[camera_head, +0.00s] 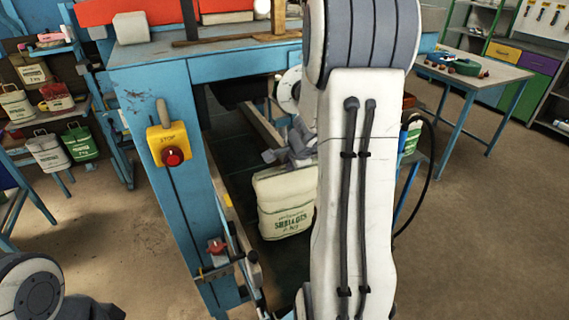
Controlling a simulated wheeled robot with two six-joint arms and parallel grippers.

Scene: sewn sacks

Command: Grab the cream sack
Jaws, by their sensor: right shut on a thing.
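The cream sack (286,212) with green print is upright on the dark belt under the blue machine frame. My right arm comes down in front of it and hides part of its right side. My right gripper (284,156) is at the top of the cream sack and is shut on it; the exact grip at the top is hard to see. Of my left arm only a joint shows at the lower left corner, and its gripper is not in view.
A blue machine frame (186,215) with a yellow stop box (166,147) stands left of the sack. Shelves at the left hold several other sacks, including a green one (79,141). A table (505,75) stands at the back right. The brown floor (480,230) at the right is clear.

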